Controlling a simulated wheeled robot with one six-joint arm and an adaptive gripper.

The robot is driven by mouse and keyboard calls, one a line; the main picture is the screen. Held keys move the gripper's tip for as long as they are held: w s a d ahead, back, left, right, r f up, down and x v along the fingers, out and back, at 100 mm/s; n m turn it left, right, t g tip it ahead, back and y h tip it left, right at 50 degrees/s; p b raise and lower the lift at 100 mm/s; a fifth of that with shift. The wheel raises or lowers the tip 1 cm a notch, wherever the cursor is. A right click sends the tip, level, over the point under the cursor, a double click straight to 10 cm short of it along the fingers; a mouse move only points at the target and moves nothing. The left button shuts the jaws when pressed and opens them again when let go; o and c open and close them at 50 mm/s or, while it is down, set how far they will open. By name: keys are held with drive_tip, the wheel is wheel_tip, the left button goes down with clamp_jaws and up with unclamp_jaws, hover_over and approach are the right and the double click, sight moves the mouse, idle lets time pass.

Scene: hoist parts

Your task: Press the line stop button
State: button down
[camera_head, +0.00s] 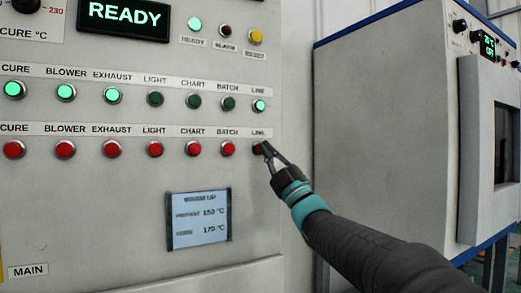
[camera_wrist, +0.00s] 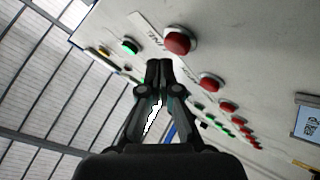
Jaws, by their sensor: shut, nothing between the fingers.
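The line stop button (camera_head: 257,150) is the red button at the right end of the lower row, under the label "LINE". In the head view my gripper (camera_head: 266,149) reaches up from the lower right, and its tip partly covers this button. In the wrist view the red button (camera_wrist: 178,41) stands just above and right of the shut fingertips (camera_wrist: 158,66). The fingers are together with nothing between them. I cannot tell whether the tip touches the button. The green line button (camera_head: 259,105) above it is lit.
Other red buttons (camera_head: 193,148) stand in the same row to the left, the batch one (camera_head: 227,148) closest. A green row runs above. A small screen (camera_head: 199,219) sits below. A grey cabinet (camera_head: 385,130) stands to the right of the panel.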

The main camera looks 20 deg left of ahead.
drive_tip(key=shift+w+a, duration=0.1)
drive_tip(key=shift+w, duration=0.05)
idle(0.6)
drive_tip(key=shift+w+a, duration=0.15)
drive_tip(key=shift+a, duration=0.05)
drive_tip(key=shift+w+a, duration=0.3)
idle(1.0)
idle(0.3)
drive_tip(key=shift+s+d+b, duration=0.6)
drive_tip(key=shift+d+b, duration=0.05)
drive_tip(key=shift+b, duration=0.35)
